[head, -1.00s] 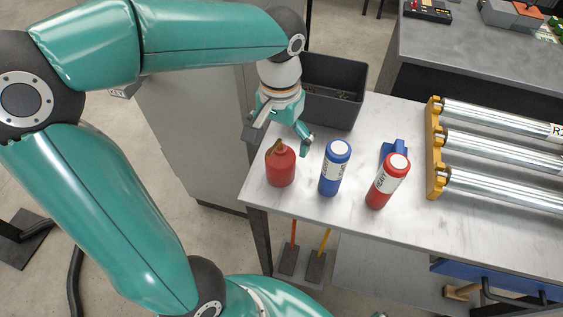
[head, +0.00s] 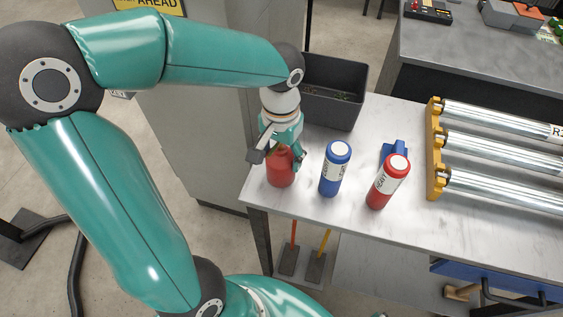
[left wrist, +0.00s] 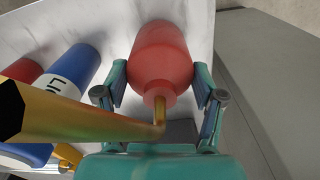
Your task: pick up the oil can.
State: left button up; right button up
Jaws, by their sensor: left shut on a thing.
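The oil can (head: 280,171) is a red can that stands upright near the left end of the grey-white table. In the left wrist view its red body (left wrist: 162,55) and narrower neck show, with a brass spout reaching toward the lower left. My left gripper (head: 280,158) has come down over the can from above. Its two fingers (left wrist: 161,82) lie on either side of the can's shoulder, shut on it. The can's top is partly hidden by the gripper in the head view. My right gripper does not show.
A blue bottle (head: 335,169) stands close to the right of the can, and a red bottle (head: 387,182) beyond it. A dark grey bin (head: 337,92) is behind. Metal rollers in a yellow frame (head: 433,150) lie to the right. The front middle of the table is clear.

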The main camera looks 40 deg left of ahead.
aim_at(282, 149)
pick_arm(q)
jog(key=shift+w, duration=0.1)
jog(key=c, duration=0.4)
jog(key=shift+c, duration=0.2)
notch_tip(282, 149, up, 20)
jog(key=p, duration=0.2)
dwell(0.6)
